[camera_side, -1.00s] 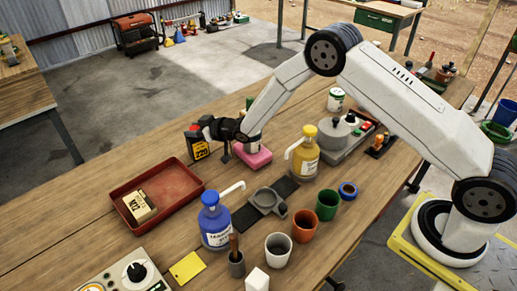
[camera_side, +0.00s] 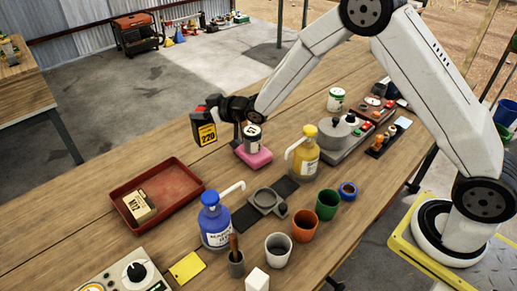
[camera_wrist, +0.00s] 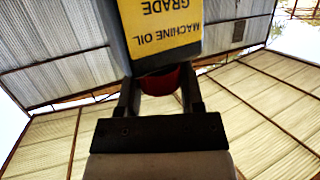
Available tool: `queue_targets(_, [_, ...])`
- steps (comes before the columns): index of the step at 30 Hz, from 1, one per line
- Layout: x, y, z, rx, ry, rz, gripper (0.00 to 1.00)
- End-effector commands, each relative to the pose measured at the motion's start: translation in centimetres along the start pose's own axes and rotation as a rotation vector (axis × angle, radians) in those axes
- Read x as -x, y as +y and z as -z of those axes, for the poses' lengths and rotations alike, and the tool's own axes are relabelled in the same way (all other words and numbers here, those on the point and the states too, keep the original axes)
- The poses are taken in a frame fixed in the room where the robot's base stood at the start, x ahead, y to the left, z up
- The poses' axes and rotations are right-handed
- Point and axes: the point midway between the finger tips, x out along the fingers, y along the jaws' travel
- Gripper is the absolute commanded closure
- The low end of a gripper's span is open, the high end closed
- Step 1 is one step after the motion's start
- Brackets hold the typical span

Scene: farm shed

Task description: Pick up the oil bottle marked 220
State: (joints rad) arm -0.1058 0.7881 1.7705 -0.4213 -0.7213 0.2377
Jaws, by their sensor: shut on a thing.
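The dark oil bottle marked 220 (camera_side: 206,134) has a yellow label and a red cap. In the side view it hangs above the table, behind the red tray, roughly upright. My gripper (camera_side: 216,107) is shut on its cap end. In the wrist view, my gripper's fingers (camera_wrist: 160,92) close around the red cap (camera_wrist: 160,79), and the label (camera_wrist: 160,27) reads "MACHINE OIL GRADE" upside down. The label's number is out of that view.
A red tray (camera_side: 178,176) with an M12 box (camera_side: 139,206) lies in front. A can (camera_side: 252,138) on a pink block (camera_side: 253,157) stands right of the bottle. A yellow pump bottle (camera_side: 305,155) and a blue one (camera_side: 214,224) stand nearer.

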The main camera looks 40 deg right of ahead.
Motion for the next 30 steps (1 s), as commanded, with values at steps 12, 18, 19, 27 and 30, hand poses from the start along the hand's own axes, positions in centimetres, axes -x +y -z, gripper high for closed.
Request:
queue_targets(12, [6.6,-1.4,1.4,0.001,0.002,-0.001,1.0])
queue_targets(18, [8.9,-1.9,1.6,0.0,0.003,-0.001,1.0])
queue_targets(19, [9.1,-1.9,1.7,0.0,0.003,-0.001,1.0])
queue_targets(27, [10.2,-2.2,1.8,0.0,0.002,-0.001,1.0])
queue_targets(30, [10.3,-2.2,1.8,0.0,0.002,0.0,1.0])
